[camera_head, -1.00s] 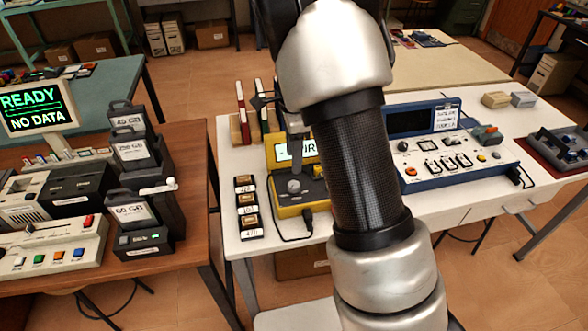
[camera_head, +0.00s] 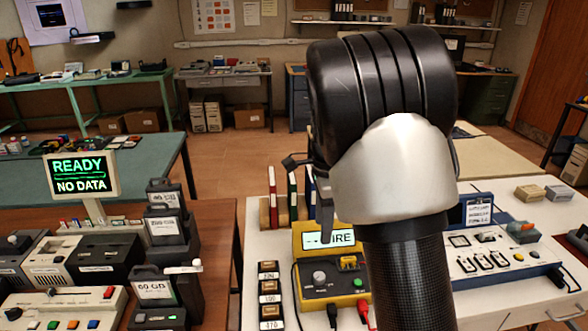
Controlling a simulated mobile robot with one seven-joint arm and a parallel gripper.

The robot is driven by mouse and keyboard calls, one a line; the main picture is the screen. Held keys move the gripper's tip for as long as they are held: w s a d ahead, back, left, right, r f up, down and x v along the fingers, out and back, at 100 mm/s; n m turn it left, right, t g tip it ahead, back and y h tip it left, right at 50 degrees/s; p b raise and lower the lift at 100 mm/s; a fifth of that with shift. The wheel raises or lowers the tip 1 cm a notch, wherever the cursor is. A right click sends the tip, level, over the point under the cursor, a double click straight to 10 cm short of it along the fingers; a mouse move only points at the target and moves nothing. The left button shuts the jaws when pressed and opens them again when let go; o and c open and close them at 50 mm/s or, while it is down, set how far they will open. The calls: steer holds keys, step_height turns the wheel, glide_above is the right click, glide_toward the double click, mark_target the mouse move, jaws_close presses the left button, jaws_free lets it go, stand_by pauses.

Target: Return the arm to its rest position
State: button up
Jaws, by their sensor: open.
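My arm stands large in the right-centre of the head view, with a black ribbed joint, a silver elbow and a dark mesh-covered link. My gripper (camera_head: 323,198) is mostly hidden behind the arm. Only a narrow dark grey part and a small black part show at the arm's left edge, above the yellow meter (camera_head: 312,291). I see nothing held in the visible part. The fingertips cannot be made out clearly.
The white table (camera_head: 262,222) holds the yellow meter, upright books (camera_head: 292,192), small labelled boxes (camera_head: 270,292) and a blue-edged instrument panel (camera_head: 487,252). A brown desk (camera_head: 219,240) at left carries a READY / NO DATA screen (camera_head: 82,175) and black drive units (camera_head: 158,289). Open floor lies behind.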

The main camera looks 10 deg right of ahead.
steer(key=s+r+n+t+y+p, duration=0.1)
steer(key=s+r+n+t+p, duration=0.15)
steer(key=s+r+n, duration=0.8)
steer(key=s+r+n+t+p, duration=0.1)
steer(key=s+r+n, duration=0.2)
steer(key=s, duration=0.4)
steer(key=s+r+n+t+h+p, duration=0.1)
steer(key=s+r+n, duration=0.3)
steer(key=s, duration=0.4)
steer(key=shift+r+t+p, duration=0.5)
steer(key=shift+r+t, duration=0.05)
steer(key=shift+r, duration=0.15)
steer(key=shift+s+n, duration=0.1)
steer(key=shift+n, duration=0.15)
